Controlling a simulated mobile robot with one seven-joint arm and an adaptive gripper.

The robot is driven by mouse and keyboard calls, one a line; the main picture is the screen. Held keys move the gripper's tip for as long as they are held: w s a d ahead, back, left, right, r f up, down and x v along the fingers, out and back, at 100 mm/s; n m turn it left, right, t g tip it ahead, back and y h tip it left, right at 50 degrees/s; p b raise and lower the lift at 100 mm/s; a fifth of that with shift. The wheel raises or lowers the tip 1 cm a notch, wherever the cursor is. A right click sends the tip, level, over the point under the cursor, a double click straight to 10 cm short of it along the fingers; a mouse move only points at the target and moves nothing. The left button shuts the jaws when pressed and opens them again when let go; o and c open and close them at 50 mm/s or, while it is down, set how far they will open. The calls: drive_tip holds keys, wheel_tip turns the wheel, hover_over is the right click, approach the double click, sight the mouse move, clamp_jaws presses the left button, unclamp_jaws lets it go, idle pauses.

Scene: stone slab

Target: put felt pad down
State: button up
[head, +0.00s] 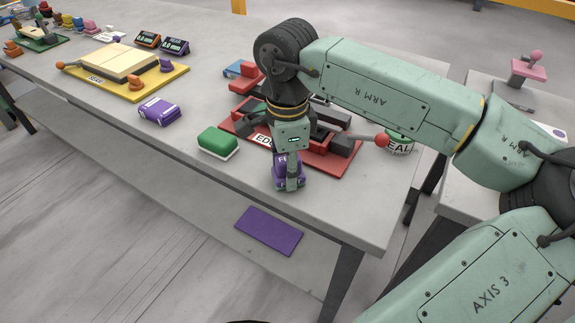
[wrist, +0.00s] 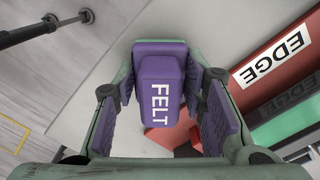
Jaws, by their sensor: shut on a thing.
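The felt pad (wrist: 157,88), a purple block lettered FELT, sits between the two fingers of my gripper (wrist: 160,72) in the wrist view. My gripper is shut on it. In the head view my gripper (head: 290,180) points down near the front right edge of the grey slab (head: 205,180), with the purple pad (head: 278,174) partly hidden by the fingers. Whether the pad touches the slab cannot be told.
A red fixture marked EDGE (head: 335,160) stands just behind my gripper. A green-and-white block (head: 218,143) and a purple block (head: 160,111) lie to the left. A green can (head: 399,143) is at right. Clear slab lies in front of the green block. A purple mat (head: 269,230) lies below the slab.

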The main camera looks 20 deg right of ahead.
drive_tip(key=shift+f, duration=0.15)
drive_tip(key=o, duration=1.1)
drive_tip(key=shift+r, duration=0.3)
wheel_tip(320, 180, up, 12)
drive_tip(key=shift+f+b, duration=0.1)
drive_tip(key=shift+b, duration=0.55)
